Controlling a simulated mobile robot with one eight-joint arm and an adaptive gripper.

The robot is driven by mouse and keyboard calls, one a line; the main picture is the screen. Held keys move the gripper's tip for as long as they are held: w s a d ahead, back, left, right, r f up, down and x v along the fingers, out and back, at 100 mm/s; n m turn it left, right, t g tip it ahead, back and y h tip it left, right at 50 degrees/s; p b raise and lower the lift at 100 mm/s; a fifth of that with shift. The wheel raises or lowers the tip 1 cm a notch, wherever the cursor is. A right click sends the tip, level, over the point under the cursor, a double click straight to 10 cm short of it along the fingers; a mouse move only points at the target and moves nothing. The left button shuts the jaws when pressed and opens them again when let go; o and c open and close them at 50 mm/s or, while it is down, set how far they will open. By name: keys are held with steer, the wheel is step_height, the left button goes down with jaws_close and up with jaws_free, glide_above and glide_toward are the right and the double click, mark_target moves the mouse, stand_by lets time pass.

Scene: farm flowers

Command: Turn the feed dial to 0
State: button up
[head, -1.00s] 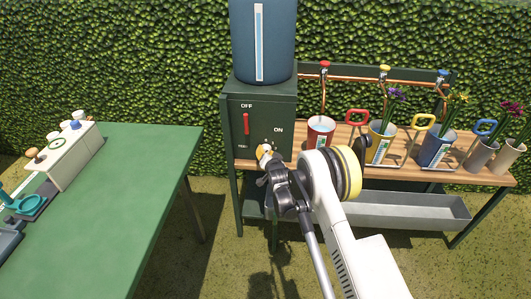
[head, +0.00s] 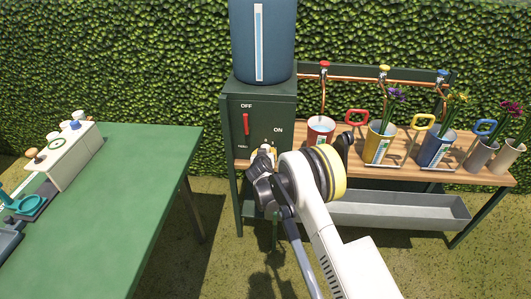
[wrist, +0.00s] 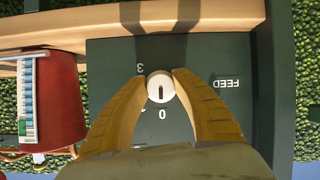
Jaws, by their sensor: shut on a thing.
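The feed dial (wrist: 161,87) is a small round white knob with a dark mark, set on the dark green panel (wrist: 105,70). The wrist view shows it upside down, with the word FEED to the right and the numerals 3 and 0 beside the dial. The dark mark lies on the knob's lower half in that picture, roughly toward the 0. My gripper (wrist: 161,85) is shut on the dial, one yellow finger on each side. In the head view my gripper (head: 268,151) covers the dial at the cabinet's front (head: 282,106).
A red lever (head: 246,124) sits on the cabinet below OFF. A red-lined pot (head: 320,131) stands close to the right on the wooden shelf (head: 398,172), with flower pots beyond. A green table (head: 125,190) stands at left, with a gap between it and the cabinet.

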steer(key=shift+r, duration=0.1)
stand_by(0.3)
steer(key=o, duration=1.2)
steer(key=shift+w+a, duration=0.1)
steer(key=v, duration=1.2)
steer(key=shift+a, duration=0.1)
